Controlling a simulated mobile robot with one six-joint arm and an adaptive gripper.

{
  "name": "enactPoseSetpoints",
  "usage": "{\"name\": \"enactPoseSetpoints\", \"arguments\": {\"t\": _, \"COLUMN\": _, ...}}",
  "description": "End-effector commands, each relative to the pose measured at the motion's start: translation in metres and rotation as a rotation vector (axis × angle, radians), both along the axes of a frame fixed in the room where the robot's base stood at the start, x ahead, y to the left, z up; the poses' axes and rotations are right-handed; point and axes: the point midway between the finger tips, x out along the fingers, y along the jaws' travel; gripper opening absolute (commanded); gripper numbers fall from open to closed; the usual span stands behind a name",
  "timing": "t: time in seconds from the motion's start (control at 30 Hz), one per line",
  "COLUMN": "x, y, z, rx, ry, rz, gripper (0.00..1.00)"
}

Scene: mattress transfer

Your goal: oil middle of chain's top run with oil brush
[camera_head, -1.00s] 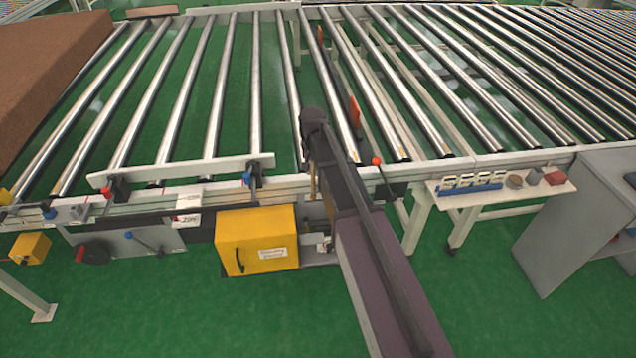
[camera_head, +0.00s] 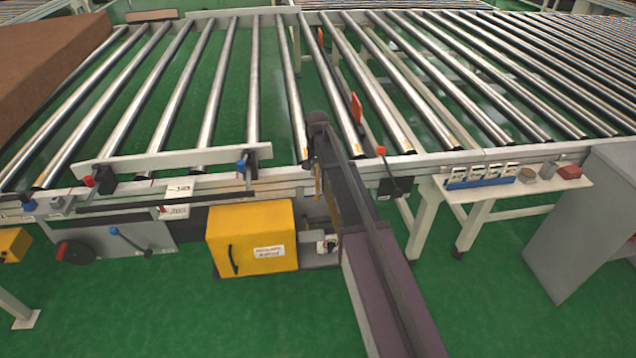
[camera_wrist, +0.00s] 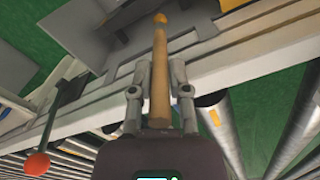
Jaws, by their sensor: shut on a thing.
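My gripper (camera_wrist: 160,80) is shut on the oil brush (camera_wrist: 159,60), whose long tan wooden handle runs up between the two fingers in the wrist view. The far end of the brush is a small orange-yellow tip, over the grey parts at the conveyor's side. In the head view my arm hides most of the gripper, and only a thin strip of the brush (camera_head: 318,180) shows left of the arm, right of the yellow box. I cannot make out the chain in either view.
A yellow box (camera_head: 230,240) with a label hangs below the roller conveyor's near rail (camera_head: 440,162). A small white shelf (camera_head: 540,188) with several little items stands at right, beside a grey cabinet (camera_head: 590,230). A red-knobbed lever (camera_wrist: 38,163) stands near my gripper. Green floor is open in front.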

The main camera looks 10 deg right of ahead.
Motion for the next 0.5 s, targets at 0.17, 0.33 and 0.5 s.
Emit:
{"name": "enactPoseSetpoints", "arguments": {"t": 0.17, "x": 0.0079, "y": -0.0036, "z": -0.0148, "rx": 0.0, "ry": 0.0, "rz": -0.017, "gripper": 0.0}}
{"name": "enactPoseSetpoints", "arguments": {"t": 0.33, "x": 0.009, "y": -0.0046, "z": -0.0156, "rx": 0.0, "ry": 0.0, "rz": -0.021, "gripper": 0.0}}
{"name": "enactPoseSetpoints", "arguments": {"t": 0.5, "x": 0.0088, "y": -0.0048, "z": -0.015, "rx": 0.0, "ry": 0.0, "rz": -0.021, "gripper": 0.0}}
